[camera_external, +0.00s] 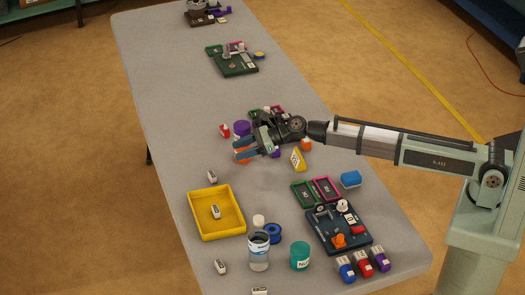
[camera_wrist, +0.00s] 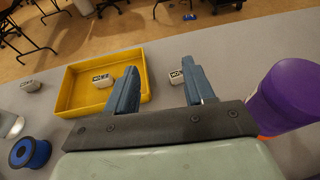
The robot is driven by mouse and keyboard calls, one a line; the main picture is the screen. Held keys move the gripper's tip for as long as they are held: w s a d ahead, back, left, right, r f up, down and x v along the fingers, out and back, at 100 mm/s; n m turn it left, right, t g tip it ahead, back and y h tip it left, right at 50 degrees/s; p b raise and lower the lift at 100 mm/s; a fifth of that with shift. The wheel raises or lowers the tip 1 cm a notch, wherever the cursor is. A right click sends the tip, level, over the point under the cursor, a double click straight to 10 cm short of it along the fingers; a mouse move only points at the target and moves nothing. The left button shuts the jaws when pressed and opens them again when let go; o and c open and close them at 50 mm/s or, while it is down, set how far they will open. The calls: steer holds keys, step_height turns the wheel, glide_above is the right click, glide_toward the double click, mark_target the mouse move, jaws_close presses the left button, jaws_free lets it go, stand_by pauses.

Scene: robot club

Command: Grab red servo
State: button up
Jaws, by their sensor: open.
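A small red block-like item with a pale label (camera_external: 363,265), which may be the red servo, stands between a blue one (camera_external: 345,270) and a purple one (camera_external: 381,260) near the front right of the table. Another small red item (camera_external: 225,130) sits just beyond my gripper; I cannot tell which of the two is the servo. My gripper (camera_external: 239,148) is open above the middle of the table, fingers pointing left. In the wrist view my gripper (camera_wrist: 160,70) has its fingers apart with nothing between them, and no red servo is visible there.
A yellow tray (camera_external: 190,213) holds a small white labelled block (camera_external: 215,211); similar blocks lie around it. A purple cylinder (camera_wrist: 285,98) stands close to the right finger. A dark blue board (camera_external: 325,238), a clear bottle (camera_external: 259,255) and a teal jar (camera_external: 300,257) occupy the front.

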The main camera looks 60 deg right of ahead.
steer(key=w+d+r+n+g+h, duration=0.25)
steer(key=w+d+n, duration=0.4)
steer(key=w, duration=0.65)
steer(key=w+d+r+n+g+h, duration=0.2)
steer(key=w+d+r+n, duration=0.15)
steer(key=w+d, duration=0.7)
steer(key=n+g+h, duration=0.4)
steer(key=n+g, duration=0.3)
steer(key=n, duration=0.5)
glide_above(225, 128)
step_height(225, 128, down, 4)
step_height(225, 128, down, 14)
steer(key=shift+d+r, duration=0.15)
steer(key=shift+r, duration=0.05)
jaws_close()
